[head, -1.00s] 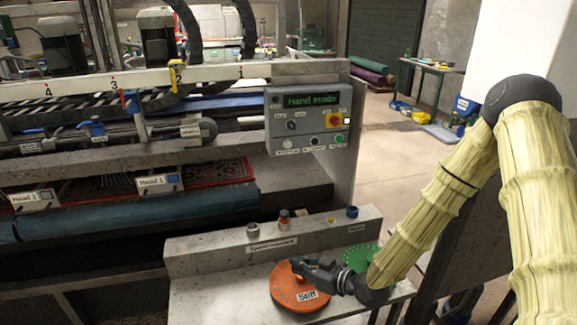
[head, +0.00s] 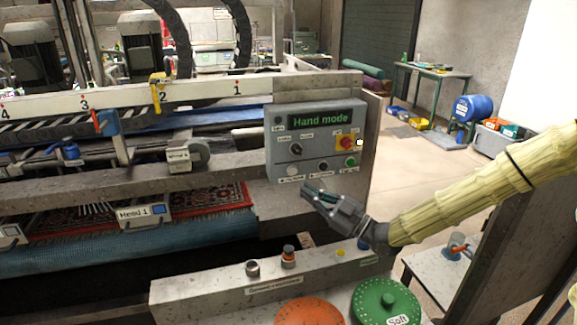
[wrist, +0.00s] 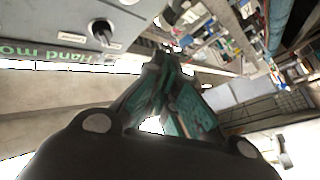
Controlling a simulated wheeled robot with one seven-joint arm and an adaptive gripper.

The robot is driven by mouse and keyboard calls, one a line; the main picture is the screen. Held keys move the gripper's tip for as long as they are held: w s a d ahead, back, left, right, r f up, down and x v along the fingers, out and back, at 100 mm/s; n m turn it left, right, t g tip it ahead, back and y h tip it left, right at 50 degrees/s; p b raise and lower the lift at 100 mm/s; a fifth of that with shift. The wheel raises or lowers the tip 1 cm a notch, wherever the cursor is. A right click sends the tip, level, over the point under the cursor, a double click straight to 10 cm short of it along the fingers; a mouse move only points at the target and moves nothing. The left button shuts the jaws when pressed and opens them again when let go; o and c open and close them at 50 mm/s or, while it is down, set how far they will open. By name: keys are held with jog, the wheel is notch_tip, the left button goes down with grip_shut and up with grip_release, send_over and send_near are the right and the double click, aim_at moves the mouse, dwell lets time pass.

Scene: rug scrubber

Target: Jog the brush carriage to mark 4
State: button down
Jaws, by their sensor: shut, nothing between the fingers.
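The control panel (head: 316,140) on the machine's end shows "Hand mode" in green. It has a selector knob (head: 295,149), a red-and-yellow stop button (head: 345,142) and a row of small buttons (head: 323,166) along its lower edge. My gripper (head: 308,188) is shut and empty, just below the panel's lower edge; contact cannot be told. In the wrist view, the fingers (wrist: 168,70) are together, with the panel's knob (wrist: 103,28) at upper left. The rail (head: 130,100) carries marks 1 to 4. A red pointer (head: 98,122) stands near mark 3 and a yellow clamp (head: 157,92) near mark 2.
An orange "Stiff" disc (head: 308,312) and a green "Soft" disc (head: 386,302) lie on the bench below. A ledge (head: 275,280) with small caps stands behind them. A patterned rug (head: 222,205) lies under the brush heads.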

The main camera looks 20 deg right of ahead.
aim_at(292, 171)
jog(key=w+b, duration=0.1)
jog(key=w, duration=0.7)
jog(key=shift+a+r+b, duration=0.25)
jog(key=shift+b, duration=0.15)
dwell(0.4)
jog(key=shift+w+b, duration=0.7)
jog(key=shift+w, duration=0.15)
dwell(3.6)
jog(key=shift+s, duration=0.15)
dwell(0.7)
jog(key=shift+s, duration=0.65)
